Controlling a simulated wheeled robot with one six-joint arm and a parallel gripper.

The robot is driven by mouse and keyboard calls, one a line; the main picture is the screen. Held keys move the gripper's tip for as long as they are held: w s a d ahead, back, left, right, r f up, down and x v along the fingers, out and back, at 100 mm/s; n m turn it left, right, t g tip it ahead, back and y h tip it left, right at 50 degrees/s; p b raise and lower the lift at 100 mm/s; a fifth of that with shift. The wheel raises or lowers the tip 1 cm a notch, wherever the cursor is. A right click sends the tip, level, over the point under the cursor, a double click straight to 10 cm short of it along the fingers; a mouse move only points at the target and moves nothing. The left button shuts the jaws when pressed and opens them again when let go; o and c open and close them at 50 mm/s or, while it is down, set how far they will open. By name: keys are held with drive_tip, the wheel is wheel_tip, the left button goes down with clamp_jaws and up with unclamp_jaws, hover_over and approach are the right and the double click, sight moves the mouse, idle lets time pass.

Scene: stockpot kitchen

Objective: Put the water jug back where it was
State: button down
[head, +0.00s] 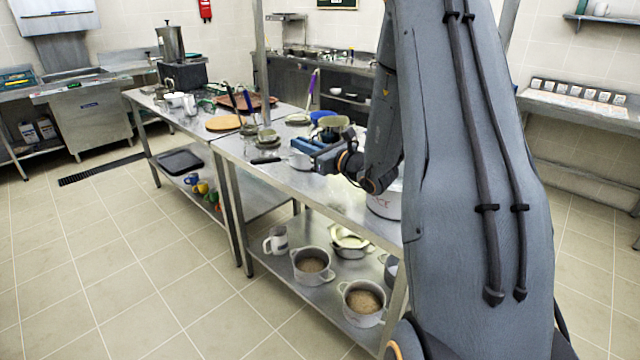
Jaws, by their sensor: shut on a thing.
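My gripper (312,146) is over the near steel table, reaching in from the right. It is shut on a pale vessel (300,161), which I take to be the water jug; only a small part shows beneath the fingers. I cannot tell whether its base touches the tabletop. My arm hides the right part of this table.
The steel table (345,197) holds pans and utensils behind my gripper. A large pale pot (383,204) stands partly behind my arm. The lower shelf holds a white jug (276,241) and pots (312,266). A wooden board (224,123) lies farther left.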

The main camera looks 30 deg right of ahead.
wheel_tip(320, 180, down, 9)
drive_tip(key=p, duration=0.2)
idle(0.4)
drive_tip(key=shift+f, duration=0.25)
drive_tip(key=c, duration=1.8)
unclamp_jaws()
drive_tip(key=shift+a, duration=0.1)
drive_tip(key=shift+r, duration=0.1)
